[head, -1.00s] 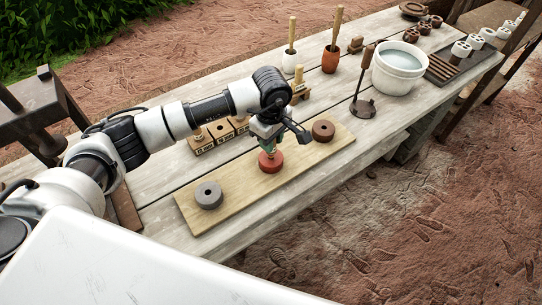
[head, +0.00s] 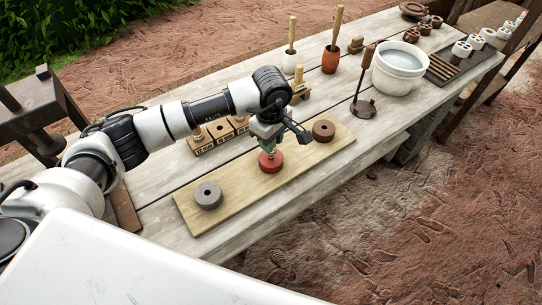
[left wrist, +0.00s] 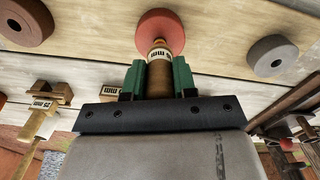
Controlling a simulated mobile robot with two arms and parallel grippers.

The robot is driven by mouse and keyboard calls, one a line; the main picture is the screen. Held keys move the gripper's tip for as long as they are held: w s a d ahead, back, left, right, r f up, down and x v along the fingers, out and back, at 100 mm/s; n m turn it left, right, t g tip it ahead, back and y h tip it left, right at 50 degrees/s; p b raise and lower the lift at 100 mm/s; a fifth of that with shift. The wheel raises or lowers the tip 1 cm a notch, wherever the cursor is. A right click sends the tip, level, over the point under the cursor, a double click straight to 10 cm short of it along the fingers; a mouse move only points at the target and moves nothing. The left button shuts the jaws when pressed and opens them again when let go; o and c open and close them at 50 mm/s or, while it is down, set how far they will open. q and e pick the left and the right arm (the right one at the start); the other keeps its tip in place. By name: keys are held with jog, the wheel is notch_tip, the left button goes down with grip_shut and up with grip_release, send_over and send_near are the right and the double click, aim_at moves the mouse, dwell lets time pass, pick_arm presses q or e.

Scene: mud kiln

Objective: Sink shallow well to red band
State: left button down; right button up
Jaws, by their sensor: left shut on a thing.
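My left gripper (head: 268,145) is over the middle of a pale wooden board (head: 240,184). In the left wrist view its green fingers (left wrist: 159,78) are shut on a wooden tool (left wrist: 158,86) with a marked label. The tool points at the centre of a red clay disc (head: 271,163), which also shows in the wrist view (left wrist: 172,22). A grey disc (head: 208,203) and a dark brown disc (head: 323,138) sit on the same board. My right gripper is not in view.
Labelled wooden blocks (head: 203,145) stand behind the board. The table front is clear.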

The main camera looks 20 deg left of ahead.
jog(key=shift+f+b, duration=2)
jog(key=shift+b, duration=0.05)
dwell(6.0)
